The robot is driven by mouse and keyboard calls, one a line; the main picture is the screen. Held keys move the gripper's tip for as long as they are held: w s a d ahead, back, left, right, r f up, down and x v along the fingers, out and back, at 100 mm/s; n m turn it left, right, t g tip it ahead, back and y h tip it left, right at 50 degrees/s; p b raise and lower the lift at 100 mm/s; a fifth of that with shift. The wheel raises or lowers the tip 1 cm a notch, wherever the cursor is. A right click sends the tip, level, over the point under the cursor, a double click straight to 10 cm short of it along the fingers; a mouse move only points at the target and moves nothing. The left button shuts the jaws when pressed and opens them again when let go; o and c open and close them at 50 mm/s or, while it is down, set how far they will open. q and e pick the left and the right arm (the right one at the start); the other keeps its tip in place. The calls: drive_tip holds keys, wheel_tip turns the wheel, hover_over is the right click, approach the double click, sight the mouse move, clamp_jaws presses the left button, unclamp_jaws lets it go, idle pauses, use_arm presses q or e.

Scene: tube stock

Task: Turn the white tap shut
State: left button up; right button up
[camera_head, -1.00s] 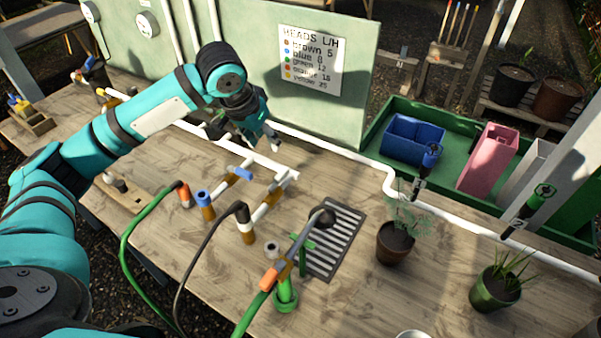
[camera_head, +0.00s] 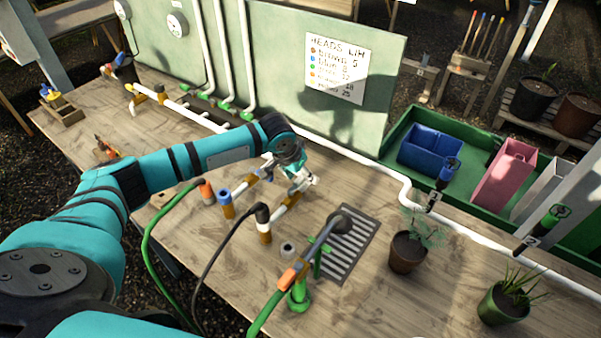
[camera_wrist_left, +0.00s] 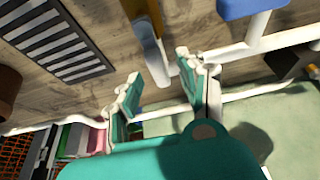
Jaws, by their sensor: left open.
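The white tap (camera_wrist_left: 154,62) shows in the left wrist view as a pale bar beside a brass-coloured body, in the space between my fingertips. In the head view my left gripper (camera_head: 308,184) is low over the right end of the white pipework and partly hides the tap there. In the left wrist view the two fingers of my left gripper (camera_wrist_left: 160,70) are spread apart, one on each side of the white bar. I cannot tell whether they touch it. A blue tap handle (camera_wrist_left: 250,8) is at the top of that view. My right gripper is not in view.
A green stand with a hose (camera_head: 299,296) and a dark slotted grate (camera_head: 352,245) are right of the pipework. A potted plant (camera_head: 406,252) stands farther right. The pale green board (camera_head: 270,60) rises behind. Bare wood lies at the front.

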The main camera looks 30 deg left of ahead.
use_arm(q)
drive_tip(key=shift+w+f, duration=0.3)
drive_tip(key=shift+f, duration=0.3)
clamp_jaws()
drive_tip(key=shift+r, duration=0.1)
